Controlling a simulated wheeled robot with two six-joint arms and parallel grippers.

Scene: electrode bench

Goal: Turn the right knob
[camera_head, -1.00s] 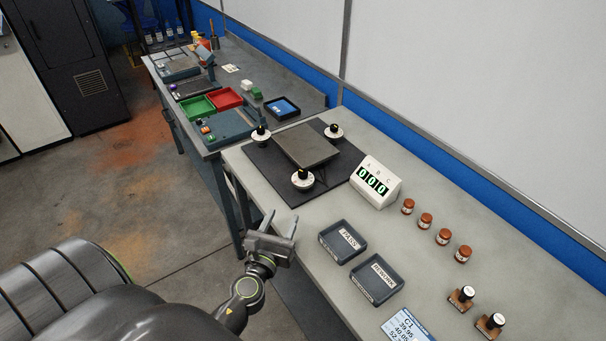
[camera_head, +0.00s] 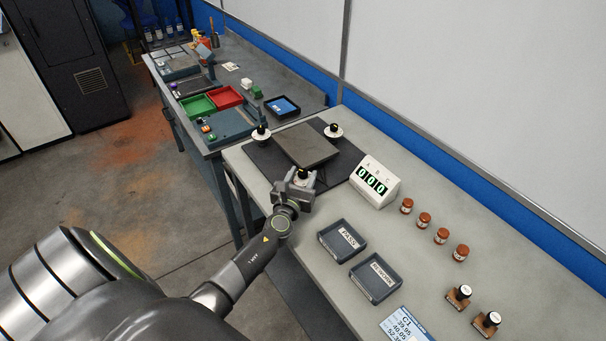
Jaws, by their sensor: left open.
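Three knobs with white dials and dark grips sit around a grey square plate (camera_head: 307,146) on a black mat (camera_head: 345,163). One knob (camera_head: 261,134) is at the plate's left corner and one (camera_head: 333,131) at its far right corner. The near knob (camera_head: 304,174) is partly hidden by my left gripper (camera_head: 301,178). That gripper is open with its fingers at the near knob; I cannot tell whether they touch it. The display box (camera_head: 375,182) beside the mat reads 000 under A, B and C. My right gripper is out of view.
A PASS tray (camera_head: 342,241) and a REWORK tray (camera_head: 376,277) stand to the right of my left arm. Several brown jars (camera_head: 424,220) line the bench's far side.

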